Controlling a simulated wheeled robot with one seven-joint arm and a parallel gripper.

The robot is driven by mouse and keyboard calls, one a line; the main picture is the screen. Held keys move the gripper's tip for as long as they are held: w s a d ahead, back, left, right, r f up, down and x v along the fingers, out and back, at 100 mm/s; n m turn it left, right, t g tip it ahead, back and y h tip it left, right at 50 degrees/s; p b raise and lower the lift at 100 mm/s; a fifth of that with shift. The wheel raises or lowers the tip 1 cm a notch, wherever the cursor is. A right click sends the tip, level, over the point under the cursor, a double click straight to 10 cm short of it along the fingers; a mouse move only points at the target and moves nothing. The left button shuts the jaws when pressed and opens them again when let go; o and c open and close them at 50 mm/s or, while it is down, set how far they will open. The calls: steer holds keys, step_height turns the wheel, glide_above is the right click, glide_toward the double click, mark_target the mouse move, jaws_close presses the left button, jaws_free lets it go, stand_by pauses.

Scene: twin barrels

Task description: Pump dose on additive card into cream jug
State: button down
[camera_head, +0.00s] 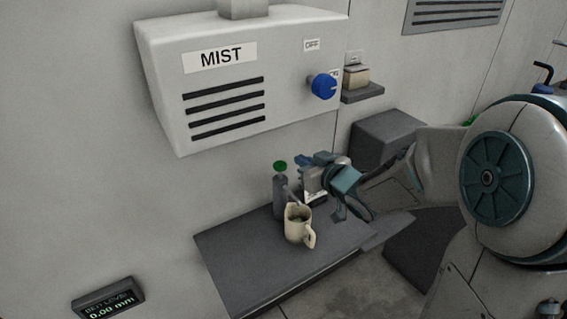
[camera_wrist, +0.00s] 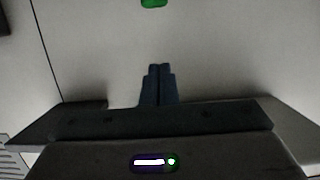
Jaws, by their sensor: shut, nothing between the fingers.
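The cream jug (camera_head: 291,231) stands upright on the grey shelf, its handle toward the front right. Something greenish shows inside it. Right behind it is a dark bottle (camera_head: 279,190) with a green pump top (camera_head: 280,165) and a spout reaching toward the jug. My gripper (camera_head: 303,160) is right of the pump top, at about its height and apart from it. In the wrist view its blue fingers (camera_wrist: 160,68) are shut and empty, with a green patch (camera_wrist: 153,3), likely the pump top, beyond them. A white card (camera_head: 316,197) is mostly hidden behind my gripper; its writing is unreadable.
The shelf (camera_head: 245,255) is clear left of the jug. A MIST box (camera_head: 225,90) with a blue knob (camera_head: 323,86) juts from the wall above. A small ledge (camera_head: 362,93) holds a beige block. A level display (camera_head: 108,298) reads 0.00 mm at lower left.

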glide_above(283, 171)
step_height(283, 171, down, 2)
step_height(283, 171, down, 3)
steer(key=shift+s+r, duration=0.15)
steer(key=shift+f, duration=0.85)
steer(key=shift+f, duration=0.1)
step_height(283, 171, down, 3)
steer(key=b, duration=0.3)
steer(key=shift+d, duration=0.1)
step_height(283, 171, up, 5)
steer(key=p, duration=0.4)
steer(key=b+v, duration=0.2)
steer(key=v, duration=0.8)
steer(key=shift+f, duration=0.4)
